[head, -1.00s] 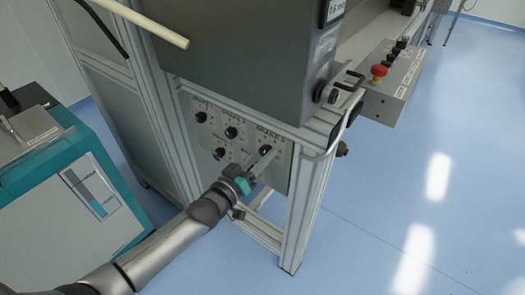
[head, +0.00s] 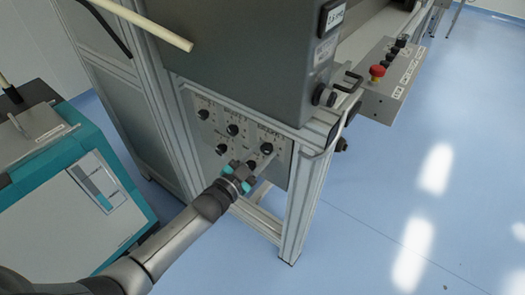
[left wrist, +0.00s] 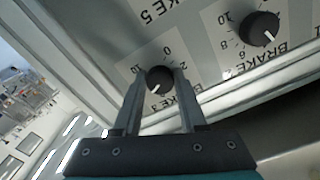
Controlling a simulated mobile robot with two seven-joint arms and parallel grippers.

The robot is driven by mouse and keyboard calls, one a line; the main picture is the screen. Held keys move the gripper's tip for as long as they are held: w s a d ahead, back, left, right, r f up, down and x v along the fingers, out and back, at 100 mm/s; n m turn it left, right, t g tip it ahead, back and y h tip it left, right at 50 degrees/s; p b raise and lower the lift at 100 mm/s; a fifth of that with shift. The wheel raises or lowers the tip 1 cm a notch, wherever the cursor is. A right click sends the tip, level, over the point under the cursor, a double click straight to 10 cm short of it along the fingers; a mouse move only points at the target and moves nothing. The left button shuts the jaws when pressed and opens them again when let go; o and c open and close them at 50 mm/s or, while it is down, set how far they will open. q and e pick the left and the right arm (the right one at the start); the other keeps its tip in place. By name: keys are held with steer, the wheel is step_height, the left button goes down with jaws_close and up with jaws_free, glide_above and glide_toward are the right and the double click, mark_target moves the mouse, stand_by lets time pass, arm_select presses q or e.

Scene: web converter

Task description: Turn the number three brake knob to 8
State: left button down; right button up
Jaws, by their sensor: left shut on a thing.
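The number three brake knob (left wrist: 158,78) is a round black knob with a white pointer line, beside a "BRAKE 3" label and a dial scale in the left wrist view. My left gripper (left wrist: 162,76) is shut on it, one finger on each side. The pointer slants toward the lower left of that picture; I cannot tell its exact number. In the head view my left gripper (head: 264,155) reaches the right-hand part of the grey knob panel (head: 280,172), at the brake knob (head: 267,148). My right gripper is not in view.
Several other black knobs share the panel, such as one (head: 233,129) to the left. A grey cabinet (head: 245,60) overhangs the panel, and a metal frame post (head: 299,205) stands right of it. A control box with a red button (head: 377,72) sits at the upper right.

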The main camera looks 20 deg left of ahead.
arm_select(q)
steer(key=shift+m, duration=0.9)
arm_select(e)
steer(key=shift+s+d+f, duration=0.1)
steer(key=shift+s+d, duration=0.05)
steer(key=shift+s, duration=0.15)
arm_select(q)
steer(key=shift+c, duration=2.3)
jaws_free()
steer(key=shift+s+a, duration=0.15)
steer(key=shift+s, duration=0.15)
steer(key=p+v, duration=0.4)
steer(key=v, duration=1)
steer(key=shift+s, duration=0.25)
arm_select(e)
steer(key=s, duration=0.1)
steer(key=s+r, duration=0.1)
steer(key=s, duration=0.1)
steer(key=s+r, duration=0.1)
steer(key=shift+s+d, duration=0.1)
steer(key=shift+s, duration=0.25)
arm_select(q)
steer(key=shift+a, duration=0.1)
